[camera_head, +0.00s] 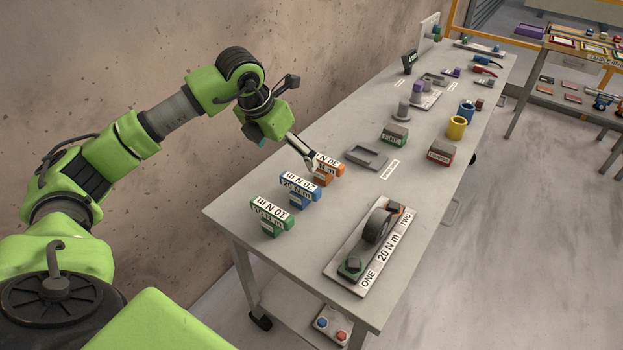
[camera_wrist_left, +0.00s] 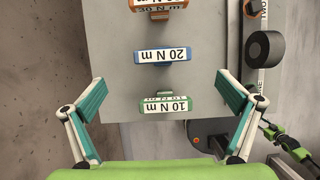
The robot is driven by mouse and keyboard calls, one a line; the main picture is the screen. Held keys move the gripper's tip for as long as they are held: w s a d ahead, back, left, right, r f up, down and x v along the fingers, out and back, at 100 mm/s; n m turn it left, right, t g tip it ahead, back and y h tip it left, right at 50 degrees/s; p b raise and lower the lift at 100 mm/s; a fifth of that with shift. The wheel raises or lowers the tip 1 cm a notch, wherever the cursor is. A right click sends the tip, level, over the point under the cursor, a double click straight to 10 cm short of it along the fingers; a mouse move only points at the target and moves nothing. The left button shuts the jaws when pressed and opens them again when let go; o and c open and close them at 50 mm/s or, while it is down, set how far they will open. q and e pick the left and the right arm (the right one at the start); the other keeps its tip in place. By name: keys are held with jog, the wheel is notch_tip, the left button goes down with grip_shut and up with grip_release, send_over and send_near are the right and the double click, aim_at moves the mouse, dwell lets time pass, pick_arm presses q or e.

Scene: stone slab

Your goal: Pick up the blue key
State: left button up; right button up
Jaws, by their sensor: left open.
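The blue key is a blue block labelled 20 N m (camera_head: 300,192), standing on the grey table between a green block labelled 10 N m (camera_head: 271,215) and an orange block labelled 30 N m (camera_head: 326,167). It also shows in the upper middle of the left wrist view (camera_wrist_left: 163,57). My left gripper (camera_head: 286,148) is above the table's left edge, near the orange and blue blocks in the head view. In the left wrist view its fingers (camera_wrist_left: 161,80) are spread wide and empty, with the blue block ahead between them. My right gripper does not show clearly.
A plate marked ONE and TWO (camera_head: 372,283) with a dark ring lies right of the blocks. A grey tray (camera_head: 368,156), a green block (camera_head: 394,135), a red block (camera_head: 441,153) and a yellow cup (camera_head: 457,128) stand farther back. A wall runs along the left.

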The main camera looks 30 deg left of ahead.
pick_arm(q)
jog(key=p, duration=0.2)
send_over(300, 182)
jog(key=s, duration=0.2)
jog(key=f, duration=0.6)
jog(key=shift+a+f, duration=0.35)
jog(key=shift+a, duration=0.05)
jog(key=shift+w+f, duration=0.25)
jog(key=shift+f, duration=0.05)
jog(key=shift+w+d+f+p, duration=0.15)
jog(key=shift+d+f+p, duration=0.05)
jog(key=shift+f+p, duration=0.4)
jog(key=shift+w+d+f+p, duration=0.15)
jog(key=shift+f+p, duration=0.4)
jog(key=shift+p, duration=0.05)
jog(key=shift+x, duration=1.1)
jog(key=shift+w+f, duration=0.1)
jog(key=shift+f, duration=0.2)
jog(key=c, duration=1.5)
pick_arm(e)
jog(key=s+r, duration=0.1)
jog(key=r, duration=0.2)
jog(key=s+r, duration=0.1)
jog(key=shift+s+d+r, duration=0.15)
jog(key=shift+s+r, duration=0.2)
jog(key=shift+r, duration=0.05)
